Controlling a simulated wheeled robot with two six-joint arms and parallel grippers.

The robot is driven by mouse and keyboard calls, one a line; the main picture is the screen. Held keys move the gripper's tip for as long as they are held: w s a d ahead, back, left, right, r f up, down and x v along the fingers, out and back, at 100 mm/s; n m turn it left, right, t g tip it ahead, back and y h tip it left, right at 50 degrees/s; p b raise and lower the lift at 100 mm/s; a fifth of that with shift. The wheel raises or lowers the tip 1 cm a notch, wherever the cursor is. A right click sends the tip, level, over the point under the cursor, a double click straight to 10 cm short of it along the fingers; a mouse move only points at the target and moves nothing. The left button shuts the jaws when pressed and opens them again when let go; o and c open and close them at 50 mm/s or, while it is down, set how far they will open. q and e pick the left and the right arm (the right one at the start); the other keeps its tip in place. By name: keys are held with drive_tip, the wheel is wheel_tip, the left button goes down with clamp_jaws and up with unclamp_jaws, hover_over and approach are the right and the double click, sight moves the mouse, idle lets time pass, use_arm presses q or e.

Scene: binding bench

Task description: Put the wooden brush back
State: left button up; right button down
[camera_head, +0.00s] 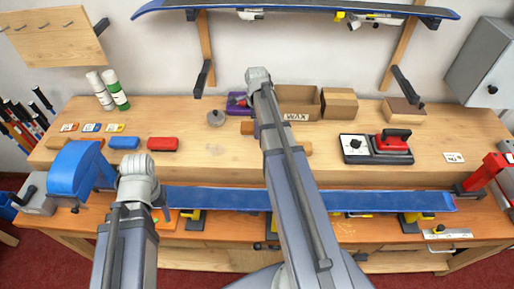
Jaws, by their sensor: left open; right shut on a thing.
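My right arm reaches up over the middle of the bench, and its wrist (258,76) hides the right gripper and its fingers. Two brown wooden ends (305,148) show on either side of this arm. They look like the wooden brush in the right gripper, its middle hidden; whether it touches the bench I cannot tell. My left arm comes in at the lower left, and the wrist of the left gripper (138,167) is by the bench's front edge. Its fingers are mostly hidden; the gripper is open, with nothing seen in it.
A blue ski (240,198) lies along the front. A blue vise (76,170) is left, a red vise (488,168) right. Wax blocks (163,145) lie left.

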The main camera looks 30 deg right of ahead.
drive_tip(key=b, duration=0.6)
hover_over(257, 150)
wheel_tip(257, 150, down, 6)
drive_tip(key=shift+s+a, duration=0.1)
drive_tip(key=shift+f, duration=0.1)
wheel_tip(257, 150, down, 4)
drive_tip(key=b, duration=0.3)
drive_tip(key=shift+r, duration=0.25)
drive_tip(key=shift+f, duration=0.15)
drive_tip(key=shift+c, duration=0.5)
unclamp_jaws()
wheel_tip(257, 150, up, 12)
drive_tip(key=p, duration=1.2)
drive_tip(key=shift+r, duration=0.2)
